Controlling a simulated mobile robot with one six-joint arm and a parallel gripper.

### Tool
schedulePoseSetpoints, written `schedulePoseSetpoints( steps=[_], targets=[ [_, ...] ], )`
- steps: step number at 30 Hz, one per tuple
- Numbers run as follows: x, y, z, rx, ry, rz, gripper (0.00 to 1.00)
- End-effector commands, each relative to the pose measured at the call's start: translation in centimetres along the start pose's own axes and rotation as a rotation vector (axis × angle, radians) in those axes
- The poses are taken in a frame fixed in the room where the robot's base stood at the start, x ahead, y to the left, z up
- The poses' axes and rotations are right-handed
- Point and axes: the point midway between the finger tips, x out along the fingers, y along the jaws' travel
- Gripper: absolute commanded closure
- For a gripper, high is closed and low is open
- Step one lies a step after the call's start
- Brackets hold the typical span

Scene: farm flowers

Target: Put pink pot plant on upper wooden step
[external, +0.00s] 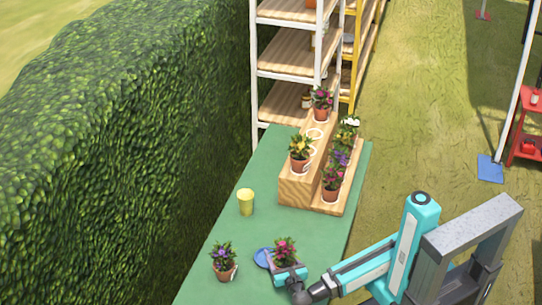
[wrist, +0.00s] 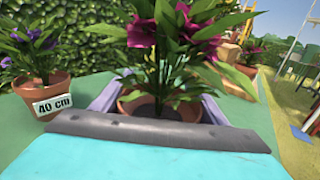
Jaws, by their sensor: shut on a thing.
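The pink pot plant (external: 285,246) is at the near end of the green table, with dark pink flowers and green leaves. In the wrist view the plant (wrist: 165,45) fills the middle, in a terracotta pot, with my gripper's fingers on both sides. My gripper (external: 287,268) is shut on this pot. Whether the pot touches the table is hard to tell. The wooden step stand (external: 298,190) is farther back on the table. Its upper step holds a yellow-flowered plant (external: 300,148) and a pink one (external: 322,100), with white rings between them.
A purple-flowered pot (external: 223,266) labelled 40 cm stands left of my gripper. A yellow cup (external: 245,202) stands left of the stand. Several plants, including a pink one (external: 332,182), fill the lower step.

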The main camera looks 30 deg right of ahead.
Motion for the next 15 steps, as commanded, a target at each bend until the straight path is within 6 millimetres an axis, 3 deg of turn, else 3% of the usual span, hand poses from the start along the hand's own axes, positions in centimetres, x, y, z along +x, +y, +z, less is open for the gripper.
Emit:
schedulePoseSetpoints(
  steps=[15],
  targets=[
    [-0.4, -1.2, 0.8, -0.001, -0.003, 0.000, 0.74]
  ],
)
